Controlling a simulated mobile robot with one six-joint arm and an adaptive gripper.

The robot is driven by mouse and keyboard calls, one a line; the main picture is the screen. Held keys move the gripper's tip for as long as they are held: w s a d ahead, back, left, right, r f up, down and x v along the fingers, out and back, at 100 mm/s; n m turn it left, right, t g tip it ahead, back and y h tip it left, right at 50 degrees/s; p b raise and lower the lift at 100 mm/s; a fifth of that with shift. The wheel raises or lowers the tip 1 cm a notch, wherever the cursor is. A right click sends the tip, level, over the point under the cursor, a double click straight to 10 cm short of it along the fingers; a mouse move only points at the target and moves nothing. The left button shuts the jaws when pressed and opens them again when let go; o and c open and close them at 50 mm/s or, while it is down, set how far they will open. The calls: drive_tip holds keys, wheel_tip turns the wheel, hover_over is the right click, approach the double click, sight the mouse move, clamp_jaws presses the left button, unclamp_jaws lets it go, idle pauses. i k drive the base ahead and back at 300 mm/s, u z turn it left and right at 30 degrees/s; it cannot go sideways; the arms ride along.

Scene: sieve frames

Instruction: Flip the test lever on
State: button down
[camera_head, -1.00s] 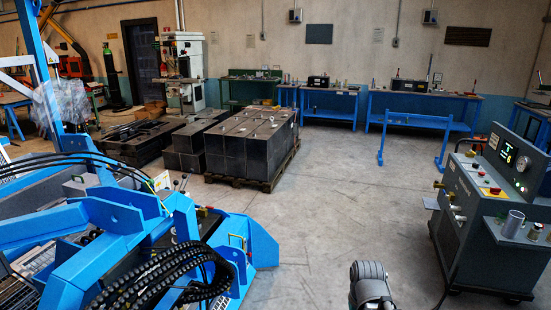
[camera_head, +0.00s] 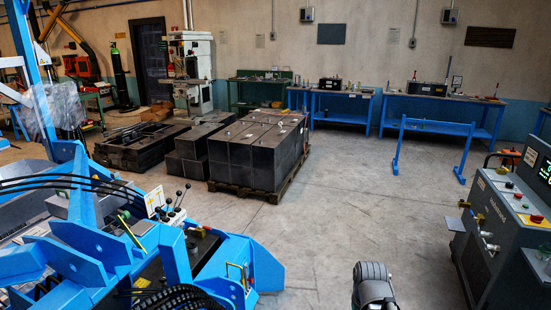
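No lever is marked as the test lever, and I cannot tell which one it is. A group of small levers with dark knobs (camera_head: 174,204) stands on the blue machine (camera_head: 262,262) at the left. A grey control console (camera_head: 487,228) stands at the right, with buttons and brass fittings on it, and it is cut off by the picture's right edge. A grey rounded part of my arm (camera_head: 372,284) shows at the bottom. My gripper's fingers are not in view.
Dark blocks (camera_head: 256,154) sit on a wooden pallet in the middle. A blue barrier frame (camera_head: 434,127) stands at the right, before blue workbenches (camera_head: 440,98) along the wall. The concrete floor (camera_head: 345,205) between the machine and the console is clear.

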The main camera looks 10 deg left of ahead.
sight(188, 186)
drive_tip(key=u, duration=0.05)
drive_tip(key=i, duration=3.25)
drive_tip(key=u, duration=1.3)
